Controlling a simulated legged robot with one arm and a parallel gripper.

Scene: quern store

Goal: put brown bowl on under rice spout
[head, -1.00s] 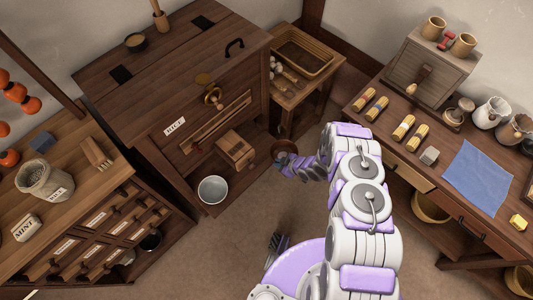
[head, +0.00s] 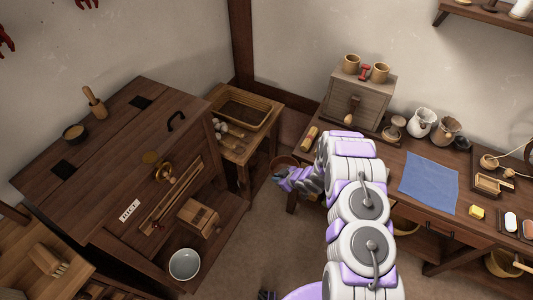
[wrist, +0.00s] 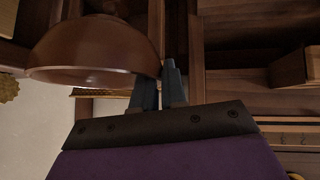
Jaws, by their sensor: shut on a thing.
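The brown bowl (head: 284,161) is at the end of my arm in the head view, partly hidden by my gripper (head: 287,176). In the wrist view the bowl (wrist: 95,50) fills the upper left, with its rim side beside the dark fingers of my gripper (wrist: 172,85), which are shut on it. The bowl is held clear of the floor, right of the rice cabinet. The rice cabinet (head: 110,150) stands at left with a RICE label (head: 129,210). A brass fitting (head: 163,173), seemingly the spout, is on its front, above the lower shelf.
A grey metal bowl (head: 184,264) and a wooden box (head: 199,216) sit on the cabinet's lower shelf. A small table with a wicker tray (head: 247,108) stands between cabinet and wall. A workbench with a blue cloth (head: 428,183) is at right. Floor between is open.

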